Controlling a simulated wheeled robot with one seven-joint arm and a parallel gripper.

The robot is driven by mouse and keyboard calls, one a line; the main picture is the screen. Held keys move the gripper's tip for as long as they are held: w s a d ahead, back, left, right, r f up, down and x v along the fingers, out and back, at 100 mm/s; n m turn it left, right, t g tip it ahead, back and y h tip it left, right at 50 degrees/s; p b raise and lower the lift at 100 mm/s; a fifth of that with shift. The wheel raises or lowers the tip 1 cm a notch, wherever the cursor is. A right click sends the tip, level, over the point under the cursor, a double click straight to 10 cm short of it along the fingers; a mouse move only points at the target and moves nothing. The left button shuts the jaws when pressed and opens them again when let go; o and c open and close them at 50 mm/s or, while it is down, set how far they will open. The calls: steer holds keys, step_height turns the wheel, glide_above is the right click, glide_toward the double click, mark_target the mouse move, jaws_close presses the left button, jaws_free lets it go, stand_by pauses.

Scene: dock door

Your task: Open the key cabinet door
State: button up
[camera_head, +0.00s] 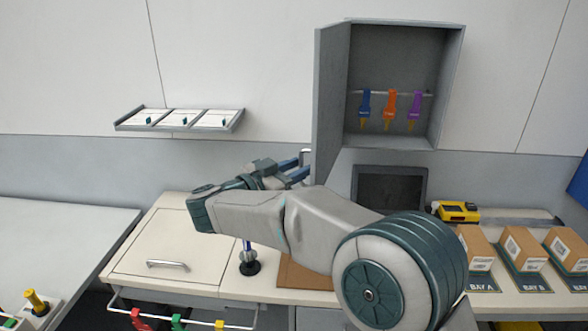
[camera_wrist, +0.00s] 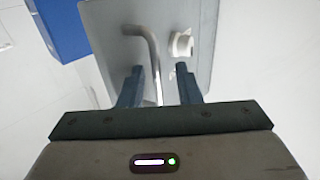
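The key cabinet (camera_head: 400,85) is on the wall at upper right in the head view, and its grey door (camera_head: 330,95) stands swung out at its left side. Blue, orange and purple keys hang inside from a rail. The door's bent handle (camera_head: 305,155) shows at its lower edge, just beyond my gripper (camera_head: 300,168). In the wrist view the door panel (camera_wrist: 190,18) fills the upper middle. The handle (camera_wrist: 155,60) runs between the two spread fingers of my gripper (camera_wrist: 160,78), with gaps on both sides.
A dark monitor (camera_head: 390,188) stands below the cabinet. A yellow device (camera_head: 456,211) and several brown boxes (camera_head: 523,249) sit on the counter at right. A sloped tray (camera_head: 180,122) with white cards is on the wall at left.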

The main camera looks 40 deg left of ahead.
steer(key=s+a+b, duration=0.3)
steer(key=s+b, duration=0.1)
steer(key=s, duration=0.9)
steer(key=shift+s, duration=0.4)
